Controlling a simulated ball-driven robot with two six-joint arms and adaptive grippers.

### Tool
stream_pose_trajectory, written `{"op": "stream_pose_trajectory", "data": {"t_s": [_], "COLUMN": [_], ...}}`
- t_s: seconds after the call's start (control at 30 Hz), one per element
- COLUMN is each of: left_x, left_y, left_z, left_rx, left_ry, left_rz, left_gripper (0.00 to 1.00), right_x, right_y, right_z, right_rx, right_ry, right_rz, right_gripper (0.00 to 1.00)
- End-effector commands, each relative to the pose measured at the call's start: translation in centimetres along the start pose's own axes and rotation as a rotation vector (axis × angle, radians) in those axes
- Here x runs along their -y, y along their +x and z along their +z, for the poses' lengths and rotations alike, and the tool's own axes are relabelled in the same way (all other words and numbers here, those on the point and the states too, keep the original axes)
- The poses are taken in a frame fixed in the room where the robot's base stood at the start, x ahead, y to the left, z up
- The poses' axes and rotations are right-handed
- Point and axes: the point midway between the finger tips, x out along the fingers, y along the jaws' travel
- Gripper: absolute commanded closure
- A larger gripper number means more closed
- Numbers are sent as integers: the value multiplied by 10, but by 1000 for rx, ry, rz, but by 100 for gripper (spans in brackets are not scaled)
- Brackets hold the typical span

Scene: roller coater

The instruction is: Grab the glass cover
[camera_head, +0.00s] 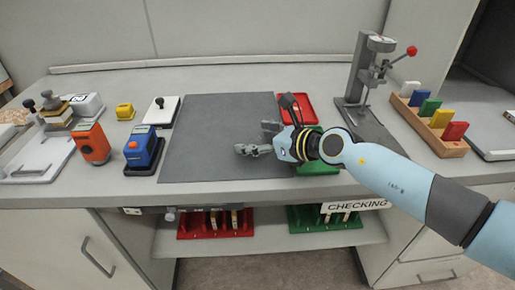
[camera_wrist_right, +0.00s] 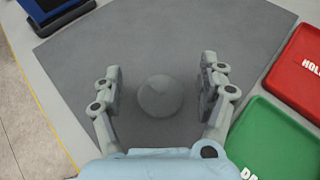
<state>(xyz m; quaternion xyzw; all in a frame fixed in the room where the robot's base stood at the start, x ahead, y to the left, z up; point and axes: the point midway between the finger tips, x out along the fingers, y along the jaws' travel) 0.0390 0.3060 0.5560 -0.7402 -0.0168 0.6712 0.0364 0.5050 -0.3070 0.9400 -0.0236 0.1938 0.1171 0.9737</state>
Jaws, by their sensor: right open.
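A small round grey, see-through-looking disc (camera_wrist_right: 160,96), which seems to be the glass cover, lies on the dark grey mat (camera_head: 215,125). In the right wrist view it sits between the two spread fingers of my right gripper (camera_wrist_right: 160,72), with a gap on each side. My right gripper (camera_head: 259,138) also shows in the head view, open over the right part of the mat and pointing left. I cannot make out the disc in the head view. The height of the fingers above the mat is hard to tell. My left gripper is not in view.
A red tray (camera_head: 307,103) and a green tray (camera_wrist_right: 270,145) lie right of the mat. A press stand (camera_head: 360,75) and a wooden rack of coloured blocks (camera_head: 446,146) stand farther right. Orange (camera_head: 92,142) and blue (camera_head: 146,146) devices stand left. The mat's left half is clear.

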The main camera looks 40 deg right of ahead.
Motion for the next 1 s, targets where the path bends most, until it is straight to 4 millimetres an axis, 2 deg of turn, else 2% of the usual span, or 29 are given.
{"op": "stream_pose_trajectory", "data": {"t_s": [0.07,0.6,1.0], "left_x": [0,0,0], "left_y": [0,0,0], "left_z": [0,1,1], "left_rx": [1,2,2], "left_ry": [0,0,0], "left_rz": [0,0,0], "left_gripper": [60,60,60], "right_x": [0,0,0], "right_y": [0,0,-1], "right_z": [0,0,-2], "right_rx": [0,0,-4], "right_ry": [0,1,2], "right_rz": [0,0,1], "right_gripper": [28,99,100]}}
